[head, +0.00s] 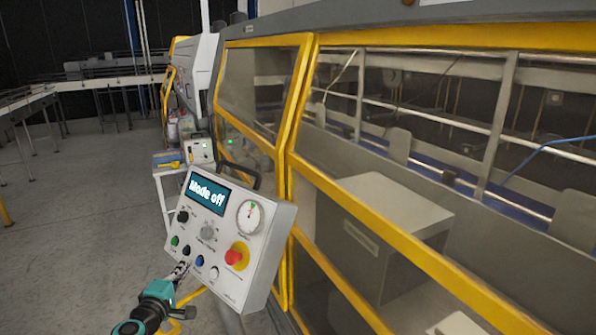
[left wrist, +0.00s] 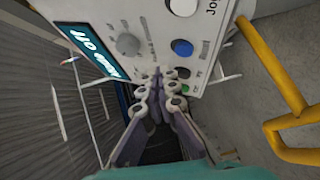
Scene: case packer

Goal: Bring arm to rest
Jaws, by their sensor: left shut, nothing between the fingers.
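My left gripper (head: 183,268) is shut and empty. Its fingertips are at the lower left of a white control panel (head: 262,222), close to the row of small buttons; I cannot tell whether they touch it. The panel's screen (head: 207,193) reads "Mode off". The panel has a red stop button (head: 234,257) on a yellow base, a dial gauge (head: 249,217) and several knobs. In the left wrist view the shut fingers (left wrist: 158,80) point at the panel face, near a blue button (left wrist: 182,48). My right gripper is not in view.
A yellow-framed machine guard with clear windows (head: 385,225) runs along the right side behind the panel. A small cart (head: 170,186) stands beyond it. A conveyor (head: 28,100) is at the far left. The grey floor (head: 80,215) at left is clear.

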